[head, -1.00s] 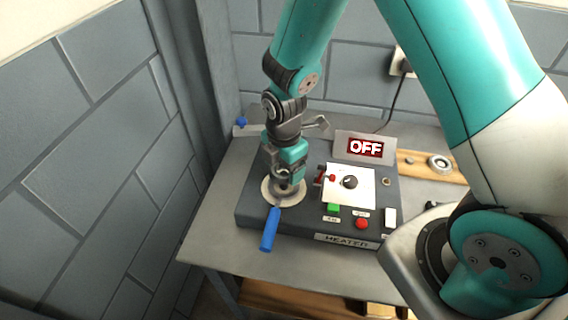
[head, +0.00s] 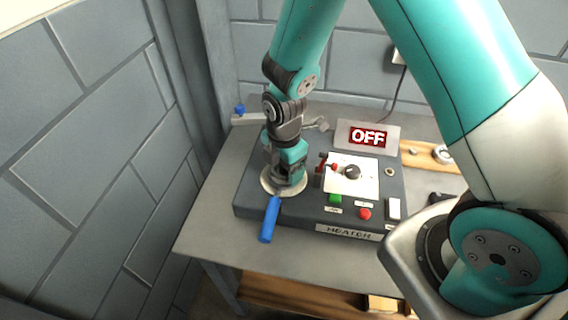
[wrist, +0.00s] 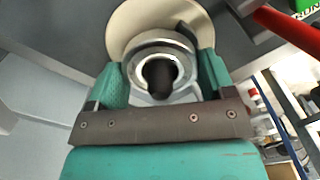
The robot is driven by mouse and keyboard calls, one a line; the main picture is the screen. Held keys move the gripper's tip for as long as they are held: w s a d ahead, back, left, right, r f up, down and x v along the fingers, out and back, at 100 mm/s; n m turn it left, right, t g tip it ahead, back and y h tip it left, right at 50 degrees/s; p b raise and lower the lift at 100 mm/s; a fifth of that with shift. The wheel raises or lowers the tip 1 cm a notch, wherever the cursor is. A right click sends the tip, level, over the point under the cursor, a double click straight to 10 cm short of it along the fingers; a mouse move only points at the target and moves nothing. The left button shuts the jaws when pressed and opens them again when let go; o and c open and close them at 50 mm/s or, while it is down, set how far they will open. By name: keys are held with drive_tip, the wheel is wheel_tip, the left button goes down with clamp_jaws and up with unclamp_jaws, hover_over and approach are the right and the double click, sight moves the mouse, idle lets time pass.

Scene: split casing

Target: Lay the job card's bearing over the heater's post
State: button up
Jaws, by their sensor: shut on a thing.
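The heater (head: 235,208) is a dark box on the table with a pale round plate (head: 266,188) at its left end. My gripper (head: 284,183) is low over that plate, pointing down. In the wrist view my gripper (wrist: 162,78) has its teal fingers on both sides of a silver bearing ring (wrist: 150,46), shut on it. The dark post (wrist: 160,76) shows inside the ring's hole, with the pale plate (wrist: 125,22) behind. The ring looks around or just above the post; I cannot tell which. The job card is not clearly visible.
A blue handle (head: 270,220) sticks out in front of the plate. A red lever (head: 321,166), a knob (head: 352,172) and green and red buttons are to the right. The sign (head: 367,137) reads OFF. A wooden board with a ring (head: 443,153) lies at the right.

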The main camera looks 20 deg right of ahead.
drive_tip(key=shift+f, duration=0.3)
idle(0.6)
drive_tip(key=o, duration=1.2)
drive_tip(key=shift+c, duration=0.2)
wheel_tip(320, 180, up, 10)
drive_tip(key=p, duration=0.8)
drive_tip(key=shift+r, duration=0.2)
drive_tip(key=shift+f, duration=0.1)
wheel_tip(320, 180, up, 18)
drive_tip(key=b, duration=0.3)
drive_tip(key=shift+f, duration=0.25)
